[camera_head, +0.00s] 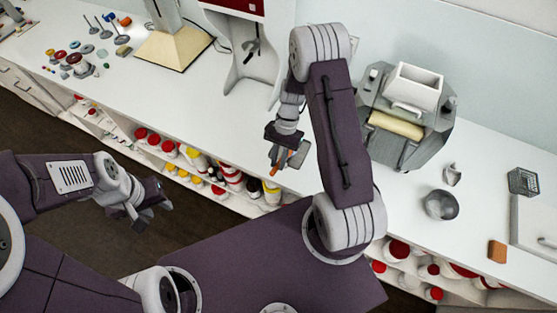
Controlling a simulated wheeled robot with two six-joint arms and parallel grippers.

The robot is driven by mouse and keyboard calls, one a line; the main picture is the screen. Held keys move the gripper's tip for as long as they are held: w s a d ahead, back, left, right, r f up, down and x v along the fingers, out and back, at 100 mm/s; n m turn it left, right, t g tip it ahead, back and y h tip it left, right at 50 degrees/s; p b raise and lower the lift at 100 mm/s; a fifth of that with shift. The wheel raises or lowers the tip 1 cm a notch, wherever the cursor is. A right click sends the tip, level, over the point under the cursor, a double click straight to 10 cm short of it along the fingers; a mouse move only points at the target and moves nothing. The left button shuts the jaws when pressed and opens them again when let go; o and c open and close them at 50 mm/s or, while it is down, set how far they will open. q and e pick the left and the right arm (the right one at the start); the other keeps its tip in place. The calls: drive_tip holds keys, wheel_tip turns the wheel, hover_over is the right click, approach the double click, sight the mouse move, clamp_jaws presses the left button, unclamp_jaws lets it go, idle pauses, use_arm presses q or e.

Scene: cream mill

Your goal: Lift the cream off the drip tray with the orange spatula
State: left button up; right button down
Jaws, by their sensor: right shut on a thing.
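My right gripper (282,150) is shut on the orange spatula (279,163), at the front edge of the counter. Only a small orange part and a grey flat part of the spatula show; the jaws hide the rest. The cream mill (408,105) stands on the counter to the right of my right arm, with a white hopper on top. A pale cream-coloured band (397,125) lies across its front; I cannot tell whether it is a roller or cream. The drip tray is hard to make out. My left gripper (148,208) hangs at the left, away from the counter; its jaw gap is unclear.
A metal bowl (441,204), a small metal scoop (452,174), an orange-brown block (497,251) and a wire basket (522,181) lie right of the mill. A white-and-red machine (243,45) stands behind. Jars fill shelves below. The counter's left middle is clear.

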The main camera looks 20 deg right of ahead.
sight(278, 164)
idle(0.4)
wheel_tip(278, 164, up, 6)
drive_tip(key=p, duration=0.5)
drive_tip(key=shift+p, duration=0.35)
idle(0.4)
